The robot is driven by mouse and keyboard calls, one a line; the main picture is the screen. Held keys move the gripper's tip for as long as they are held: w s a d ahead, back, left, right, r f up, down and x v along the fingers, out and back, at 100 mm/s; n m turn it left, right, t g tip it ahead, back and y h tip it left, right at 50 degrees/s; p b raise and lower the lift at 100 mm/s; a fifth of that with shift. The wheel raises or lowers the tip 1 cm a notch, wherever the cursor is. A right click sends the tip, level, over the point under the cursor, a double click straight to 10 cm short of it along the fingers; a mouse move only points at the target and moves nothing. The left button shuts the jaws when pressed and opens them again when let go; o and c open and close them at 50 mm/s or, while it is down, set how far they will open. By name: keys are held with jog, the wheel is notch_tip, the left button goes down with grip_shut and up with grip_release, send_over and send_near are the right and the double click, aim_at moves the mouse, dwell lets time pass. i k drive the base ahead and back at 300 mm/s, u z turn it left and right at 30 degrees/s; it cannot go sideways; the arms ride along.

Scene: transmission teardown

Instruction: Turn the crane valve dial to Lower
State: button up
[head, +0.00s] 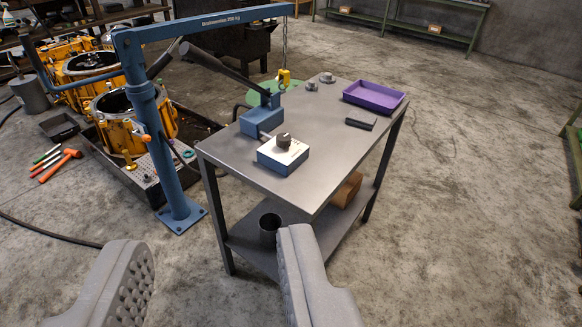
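The crane valve dial (283,141) is a small dark knob on top of a blue and white valve box (284,158). The box sits on the near left part of the grey metal table (330,150). The dial's markings are too small to read, so its setting cannot be told. The blue crane (150,130) stands left of the table, its boom reaching over to a hanging chain with a yellow hook (284,77). My gripper (215,275) is in the foreground, its two grey fingers wide apart and empty, well short of the valve box.
A blue pump block (261,119) with a long dark lever stands behind the valve box. A purple tray (374,97) and a dark block (361,124) are on the table. A dark cup (269,227) stands on the lower shelf. Yellow transmission housings (118,118) are at left. The floor at right is clear.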

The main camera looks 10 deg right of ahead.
aim_at(283, 140)
jog(key=u, duration=1.3)
jog(key=k, duration=0.1)
jog(key=z, duration=2.05)
jog(key=i, duration=1.75)
jog(key=u, duration=0.5)
